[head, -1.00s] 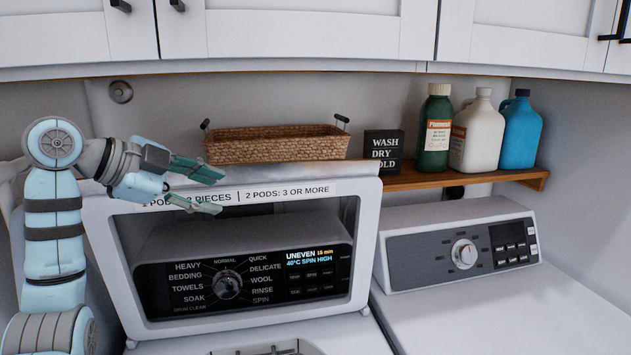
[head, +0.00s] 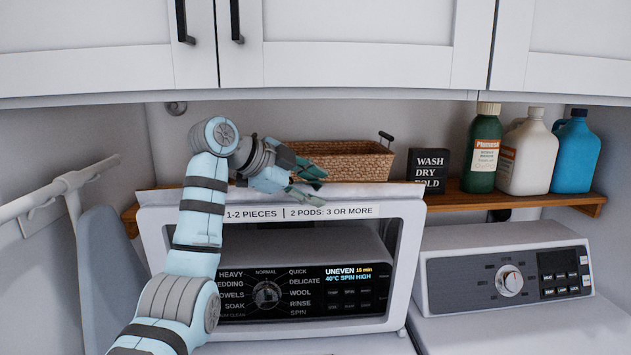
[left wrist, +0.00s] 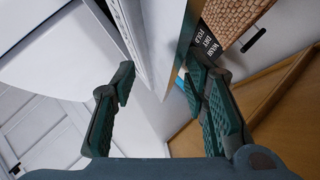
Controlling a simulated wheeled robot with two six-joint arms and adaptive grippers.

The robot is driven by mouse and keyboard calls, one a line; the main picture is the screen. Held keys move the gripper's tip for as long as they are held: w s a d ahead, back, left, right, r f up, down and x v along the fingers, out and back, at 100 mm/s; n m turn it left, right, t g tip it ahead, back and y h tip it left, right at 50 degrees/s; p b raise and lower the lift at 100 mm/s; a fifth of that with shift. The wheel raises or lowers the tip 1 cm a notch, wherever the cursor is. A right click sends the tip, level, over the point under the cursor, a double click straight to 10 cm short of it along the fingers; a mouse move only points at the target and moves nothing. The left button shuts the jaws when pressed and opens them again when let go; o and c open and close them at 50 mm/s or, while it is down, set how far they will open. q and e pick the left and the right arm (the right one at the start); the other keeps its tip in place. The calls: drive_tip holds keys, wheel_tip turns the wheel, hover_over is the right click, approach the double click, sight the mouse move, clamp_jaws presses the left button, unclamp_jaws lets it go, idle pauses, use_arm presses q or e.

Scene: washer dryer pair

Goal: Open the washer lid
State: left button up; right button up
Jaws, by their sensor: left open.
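The washer lid (head: 190,211) stands raised, a white frame with a window and a label strip along its top edge. Through the window I see the washer's dark control panel (head: 290,292). My left gripper (head: 312,181) is open and empty at the lid's top edge, just above the label strip. In the left wrist view, the open fingers of the left gripper (left wrist: 160,85) spread to either side of a white panel edge, likely the lid (left wrist: 158,35); contact cannot be told. My right gripper is not in view.
A wooden shelf (head: 455,198) behind holds a wicker basket (head: 345,160), a dark sign (head: 429,170), and green (head: 484,155), white (head: 527,158) and blue (head: 575,155) bottles. The dryer (head: 500,284) stands at right. White cabinets (head: 350,45) hang above. An ironing board (head: 103,270) leans at left.

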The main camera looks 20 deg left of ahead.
use_arm(q)
drive_tip(key=shift+w+d+f, duration=0.2)
drive_tip(key=shift+w+f, duration=0.15)
drive_tip(key=shift+w, duration=0.05)
clamp_jaws()
drive_tip(key=shift+s, duration=0.1)
